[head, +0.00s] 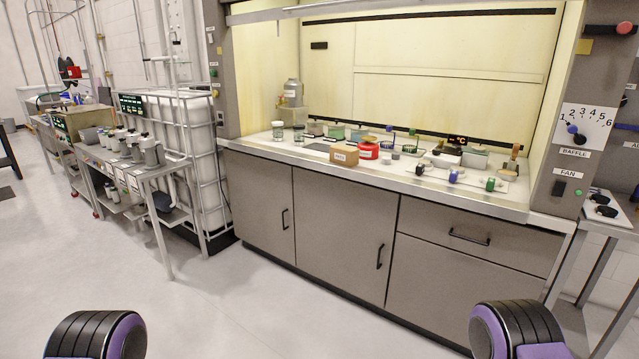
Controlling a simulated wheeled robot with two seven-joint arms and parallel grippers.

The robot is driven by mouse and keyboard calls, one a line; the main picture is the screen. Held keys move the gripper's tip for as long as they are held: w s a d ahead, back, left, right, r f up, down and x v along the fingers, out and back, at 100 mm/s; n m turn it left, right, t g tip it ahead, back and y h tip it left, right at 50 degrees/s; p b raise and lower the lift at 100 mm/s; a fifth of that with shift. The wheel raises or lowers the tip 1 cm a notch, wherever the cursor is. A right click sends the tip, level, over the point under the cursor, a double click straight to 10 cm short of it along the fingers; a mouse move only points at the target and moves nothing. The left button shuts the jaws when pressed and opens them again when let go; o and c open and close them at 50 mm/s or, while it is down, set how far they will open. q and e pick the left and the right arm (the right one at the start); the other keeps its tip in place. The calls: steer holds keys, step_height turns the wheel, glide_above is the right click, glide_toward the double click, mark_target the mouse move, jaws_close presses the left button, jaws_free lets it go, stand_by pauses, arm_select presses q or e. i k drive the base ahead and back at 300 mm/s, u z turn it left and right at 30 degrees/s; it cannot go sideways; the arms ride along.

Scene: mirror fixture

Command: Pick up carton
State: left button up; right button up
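A small brown carton (344,155) with a white label on its front stands upright near the front edge of the fume hood's worktop. It is right beside a red container (369,151), and I cannot tell whether they touch. Only black and purple rounded parts of my two arms show at the bottom left and bottom right of the head view. Neither gripper is visible, and both arm parts are well away from the carton.
The hood worktop (400,175) holds jars, boxes and green and blue items. Grey cabinets (340,230) with handles stand below it. A metal cart (125,165) with bottles and a caged tank (190,125) stand left. The floor (230,300) in front is clear.

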mark_target(345, 156)
steer(key=z, duration=0.25)
steer(key=i, duration=2.35)
steer(key=z, duration=0.3)
